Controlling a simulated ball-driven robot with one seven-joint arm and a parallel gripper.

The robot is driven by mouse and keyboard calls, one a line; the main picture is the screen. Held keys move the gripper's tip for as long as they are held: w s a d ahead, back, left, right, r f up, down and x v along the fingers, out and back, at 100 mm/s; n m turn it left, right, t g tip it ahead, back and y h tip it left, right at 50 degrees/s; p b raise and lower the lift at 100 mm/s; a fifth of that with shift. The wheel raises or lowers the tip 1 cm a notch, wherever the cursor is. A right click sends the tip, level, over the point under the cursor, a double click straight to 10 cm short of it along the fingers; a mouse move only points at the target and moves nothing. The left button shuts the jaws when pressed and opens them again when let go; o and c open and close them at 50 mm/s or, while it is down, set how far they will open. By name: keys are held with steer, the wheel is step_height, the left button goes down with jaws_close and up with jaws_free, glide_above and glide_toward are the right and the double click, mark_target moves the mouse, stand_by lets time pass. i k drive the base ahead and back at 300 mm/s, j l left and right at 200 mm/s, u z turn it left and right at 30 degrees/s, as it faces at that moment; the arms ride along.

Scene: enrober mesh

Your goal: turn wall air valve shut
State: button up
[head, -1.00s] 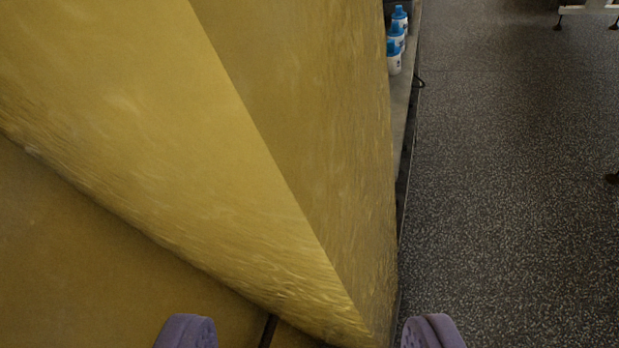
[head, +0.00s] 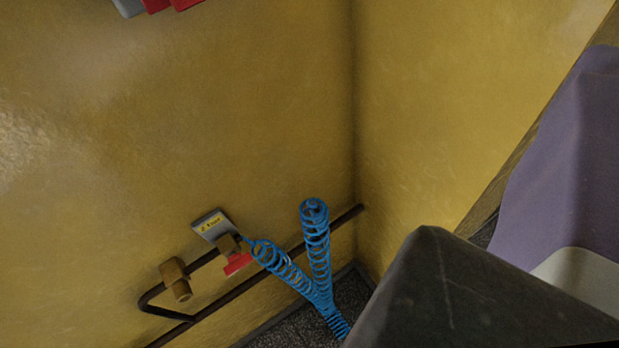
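The wall air valve (head: 232,246) is in the lower left-centre of the head view, on a dark pipe along the yellow wall. It has a brass body and a short red handle (head: 238,263) below it. A grey plate with a yellow label (head: 213,225) is just above it. A blue coiled hose (head: 283,268) starts beside the valve and runs down to the right. No fingertips of my gripper show, so its opening and its place relative to the valve cannot be seen.
A brass fitting (head: 176,280) sits on the pipe (head: 228,298) left of the valve. Red and grey items (head: 160,4) hang at the top edge. The yellow walls meet in a corner right of the hose. A dark block and a purple shape fill the lower right, close to the camera.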

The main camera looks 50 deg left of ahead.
mark_target(237, 262)
steer(key=k+j, duration=0.15)
steer(key=k, duration=0.3)
steer(key=k+j+u, duration=0.15)
steer(key=k, duration=0.35)
steer(key=k+j, duration=0.15)
steer(key=k, duration=0.3)
steer(key=k+j+u, duration=0.15)
steer(key=k, duration=0.35)
